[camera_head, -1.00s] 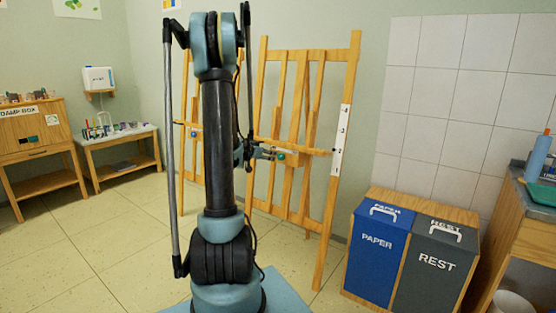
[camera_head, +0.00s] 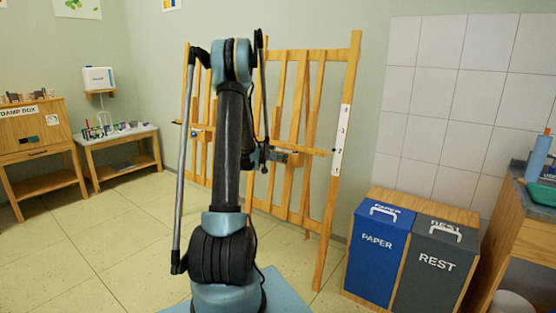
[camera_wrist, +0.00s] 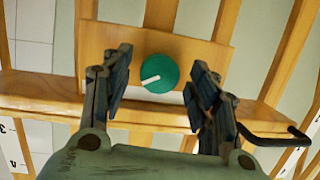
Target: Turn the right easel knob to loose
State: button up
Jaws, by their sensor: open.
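The right easel (camera_head: 347,85) is a tall wooden frame standing behind my arm in the head view. Its knob (camera_wrist: 157,73) is round and green with a white pointer line, mounted on a wooden block (camera_wrist: 205,52) in the wrist view. The pointer line runs from the knob's middle toward the left and slightly down. My gripper (camera_wrist: 160,76) is open, with one dark finger on each side of the knob and a visible gap to it on both sides. In the head view my gripper (camera_head: 282,157) is at the easel's crossbar, and the knob is hidden there.
A second easel (camera_head: 187,75) stands to the left, partly behind my arm. A blue paper bin (camera_head: 374,255) and a grey rest bin (camera_head: 438,265) stand at the right. A dark hooked rod (camera_wrist: 275,140) shows beside the right finger. The floor at left is clear.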

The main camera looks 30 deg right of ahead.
jog(key=c, duration=1.1)
jog(key=shift+o, duration=0.2)
jog(key=shift+w+n, duration=0.1)
jog(key=shift+n, duration=0.2)
jog(key=shift+w+a+f+n+g+h, duration=0.1)
jog(key=shift+n+g+h, duration=0.55)
jog(key=shift+n, duration=2.8)
jog(key=shift+w+f+n+g+h, duration=0.15)
jog(key=shift+n+g+h, duration=0.5)
jog(key=shift+n, duration=2.75)
jog(key=shift+w+a+f+n+g+h, duration=0.1)
jog(key=shift+n+g+h, duration=0.55)
jog(key=shift+n, duration=2.8)
jog(key=shift+t, duration=0.25)
